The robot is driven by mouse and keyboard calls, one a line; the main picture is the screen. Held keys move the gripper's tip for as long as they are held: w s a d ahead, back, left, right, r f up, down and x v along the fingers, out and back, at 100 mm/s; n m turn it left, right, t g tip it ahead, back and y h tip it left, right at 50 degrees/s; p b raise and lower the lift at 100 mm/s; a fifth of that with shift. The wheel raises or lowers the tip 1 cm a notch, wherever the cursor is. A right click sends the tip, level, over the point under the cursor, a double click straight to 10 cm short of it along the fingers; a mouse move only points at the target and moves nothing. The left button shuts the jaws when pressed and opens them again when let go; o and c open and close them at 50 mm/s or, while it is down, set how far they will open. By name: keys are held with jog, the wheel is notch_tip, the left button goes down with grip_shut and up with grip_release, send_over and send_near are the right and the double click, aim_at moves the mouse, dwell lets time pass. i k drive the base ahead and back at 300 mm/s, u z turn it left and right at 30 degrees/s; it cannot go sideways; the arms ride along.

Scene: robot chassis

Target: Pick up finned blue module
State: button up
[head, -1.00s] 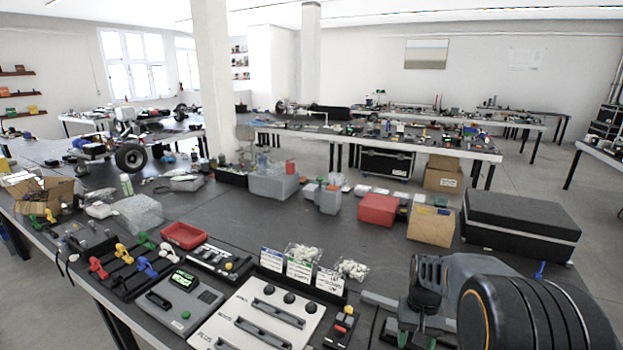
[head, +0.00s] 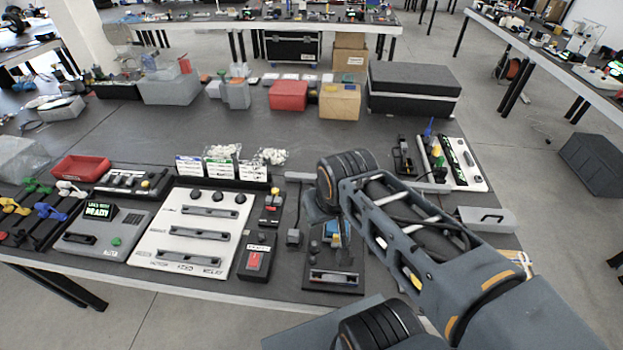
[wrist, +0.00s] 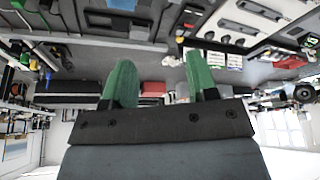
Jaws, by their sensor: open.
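A small blue part (head: 332,231) shows in the head view, just below my wrist at the front of the bench. My arm hides some of it, and it is too small to tell whether it has fins. It cannot be made out in the wrist view. My gripper (wrist: 160,75) is open in the wrist view, its two green fingers apart with nothing between them. In the head view my wrist is above the bench, and the fingers cannot be made out.
A white slotted panel (head: 190,232) lies left. A cardboard box (head: 339,102), a red box (head: 288,95) and a black case (head: 412,88) stand behind. The middle bench is clear.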

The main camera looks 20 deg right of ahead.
aim_at(331, 228)
jog(key=u, duration=2.45)
jog(key=i, duration=1.55)
jog(key=z, duration=3.7)
